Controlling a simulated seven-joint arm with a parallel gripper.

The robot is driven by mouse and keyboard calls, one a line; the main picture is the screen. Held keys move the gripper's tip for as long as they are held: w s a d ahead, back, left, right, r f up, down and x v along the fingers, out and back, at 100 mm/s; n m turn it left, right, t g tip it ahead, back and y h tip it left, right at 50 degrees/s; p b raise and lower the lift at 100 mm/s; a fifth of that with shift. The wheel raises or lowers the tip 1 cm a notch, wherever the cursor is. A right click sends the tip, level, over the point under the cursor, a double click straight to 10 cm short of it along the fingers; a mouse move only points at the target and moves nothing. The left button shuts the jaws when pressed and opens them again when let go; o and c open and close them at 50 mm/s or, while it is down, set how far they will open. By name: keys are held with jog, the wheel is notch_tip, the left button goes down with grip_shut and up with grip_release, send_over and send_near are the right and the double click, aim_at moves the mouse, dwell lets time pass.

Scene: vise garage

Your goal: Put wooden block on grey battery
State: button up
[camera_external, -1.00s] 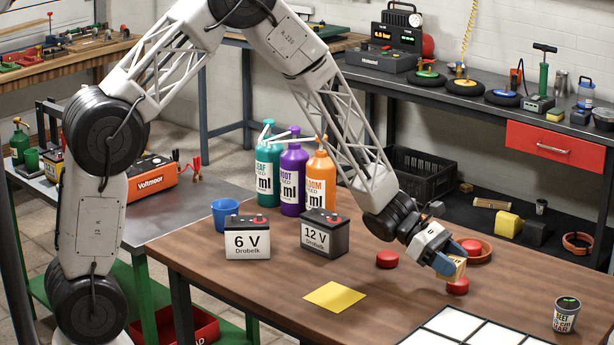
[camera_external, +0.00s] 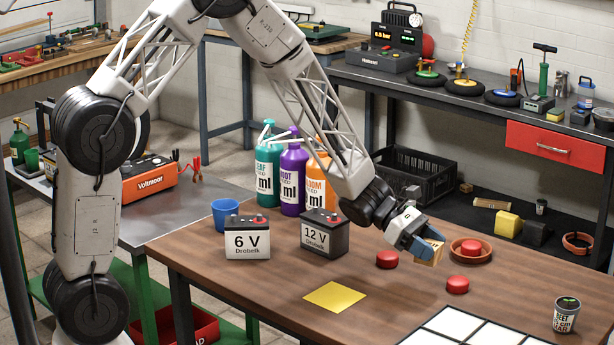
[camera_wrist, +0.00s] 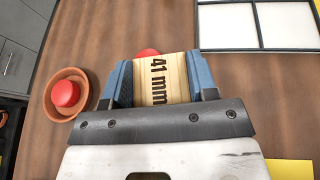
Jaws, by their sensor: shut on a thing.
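My gripper (camera_external: 432,243) is shut on the wooden block (camera_external: 430,254), its blue fingers on either side. In the wrist view the block (camera_wrist: 163,79) sits between the fingers and shows the print "41 mm". The gripper holds it over the right part of the brown table, near the red knobs. The grey battery (camera_external: 325,236), dark grey with a label reading "12 V", stands upright on the table to the left of my gripper. A white-fronted battery (camera_external: 247,240) reading "6 V" stands to its left.
Red round objects (camera_external: 387,259) (camera_external: 457,285) lie near my gripper, and another is in a terracotta dish (camera_external: 487,255). Tall bottles (camera_external: 293,175) stand behind the batteries. A yellow square (camera_external: 335,297) lies in front. A white-panelled tray (camera_external: 455,322) and a pot (camera_external: 566,314) are at the front right.

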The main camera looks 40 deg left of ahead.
jog(key=s+a+r+n+t, duration=0.1)
jog(key=s+a+r, duration=0.2)
jog(key=a, duration=0.7)
jog(key=s+a+r+n+t, duration=0.1)
jog(key=s+a+r, duration=0.2)
jog(key=s+a, duration=0.4)
jog(key=s+a+r+n+t, duration=0.1)
jog(key=s+a+r, duration=0.2)
jog(key=a, duration=1.1)
jog(key=shift+s+r+y, duration=0.15)
jog(key=shift+s+y, duration=0.25)
jog(key=shift+s, duration=1.05)
jog(key=shift+w, duration=0.1)
send_over(325, 217)
jog(key=shift+w+f, duration=0.1)
jog(key=shift+f, duration=0.65)
jog(key=shift+f, duration=0.1)
jog(key=shift+f, duration=1.7)
jog(key=shift+f, duration=0.45)
